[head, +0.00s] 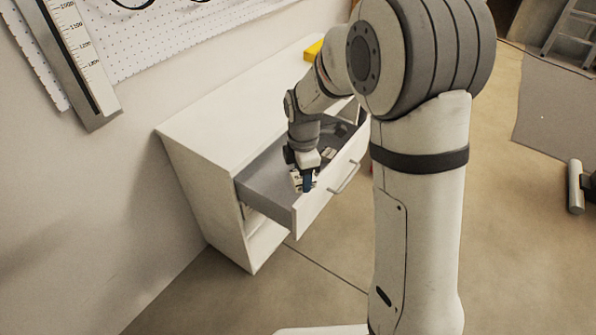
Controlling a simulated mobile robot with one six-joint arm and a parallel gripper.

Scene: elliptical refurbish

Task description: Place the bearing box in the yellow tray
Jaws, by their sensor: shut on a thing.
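My gripper (303,179) points down at the front of the open drawer, close to its front panel. It is shut on a small dark blue thing, which looks like the bearing box (308,184); the fingers hide part of it. I cannot tell whether it touches the drawer. A yellow thing, which looks like the yellow tray (313,49), is on the far part of the white cabinet top. My arm hides part of it, and its inside cannot be made out.
The open drawer (262,178) juts from the white cabinet (212,120) and has a bar handle (345,178). Small pale items (328,153) lie in it. The near cabinet top is clear. A pegboard wall (150,45) stands behind. Floor lies open at right.

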